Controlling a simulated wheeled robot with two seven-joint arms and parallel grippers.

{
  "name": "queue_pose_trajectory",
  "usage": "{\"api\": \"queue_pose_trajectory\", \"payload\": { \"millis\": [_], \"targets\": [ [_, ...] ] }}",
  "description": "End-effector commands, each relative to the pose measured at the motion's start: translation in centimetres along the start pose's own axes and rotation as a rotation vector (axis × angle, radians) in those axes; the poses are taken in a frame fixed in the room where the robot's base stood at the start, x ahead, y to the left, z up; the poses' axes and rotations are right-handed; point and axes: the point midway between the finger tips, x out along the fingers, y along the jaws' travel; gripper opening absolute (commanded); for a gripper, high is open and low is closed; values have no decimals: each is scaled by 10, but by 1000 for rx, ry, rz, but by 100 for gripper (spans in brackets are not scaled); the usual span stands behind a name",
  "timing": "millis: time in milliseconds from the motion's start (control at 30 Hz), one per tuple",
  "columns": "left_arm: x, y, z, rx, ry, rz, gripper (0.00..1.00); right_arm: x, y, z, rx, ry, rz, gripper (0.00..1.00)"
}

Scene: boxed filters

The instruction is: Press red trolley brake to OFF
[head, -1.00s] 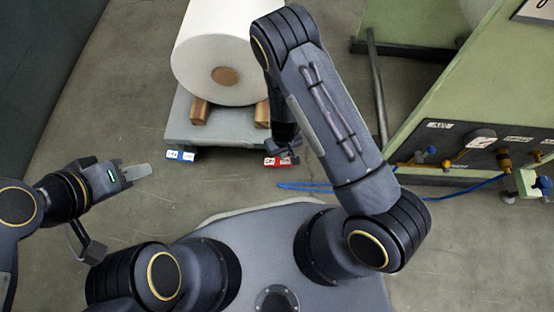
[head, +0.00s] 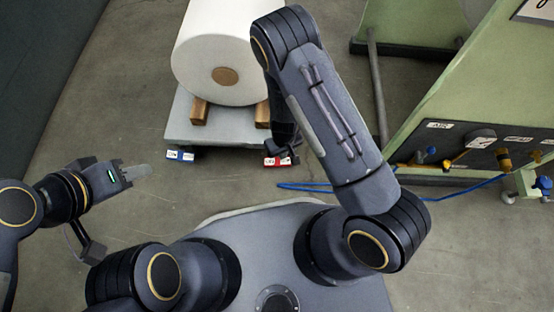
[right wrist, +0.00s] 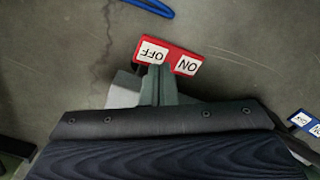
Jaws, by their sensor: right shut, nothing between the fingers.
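The red trolley brake (head: 277,161) is a small red rocker at the front right lower edge of the grey trolley (head: 220,128). In the right wrist view the red brake (right wrist: 171,49) shows two white labels, OFF at left and ON at right. My right gripper (right wrist: 157,72) is shut and empty. Its fingertips overlap the brake's near edge below the OFF label, close to the middle; I cannot tell whether they touch. In the head view my right gripper (head: 287,150) is partly hidden by my arm. My left gripper (head: 136,172) is over bare floor; its opening is unclear.
A blue brake (head: 182,155) sits at the trolley's front left, away from the right gripper. A large white roll (head: 218,45) rests on wooden blocks on the trolley. A green machine (head: 450,95) with valves stands at right, and a blue hose (head: 320,186) lies on the floor.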

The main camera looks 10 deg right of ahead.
Motion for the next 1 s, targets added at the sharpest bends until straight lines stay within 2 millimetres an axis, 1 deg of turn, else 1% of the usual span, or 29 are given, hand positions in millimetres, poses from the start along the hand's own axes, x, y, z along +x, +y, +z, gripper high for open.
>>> {"api": "queue_pose_trajectory", "payload": {
  "millis": [533, 1000],
  "targets": [
    [0, 0, 0, 0, 0, 0, 36, 0, 0, 0, 0, 0, 0, 0],
    [5, -2, 2, 0, 0, 0, 36, 7, 0, 0, 0, 0, 0, 0]
  ]
}}
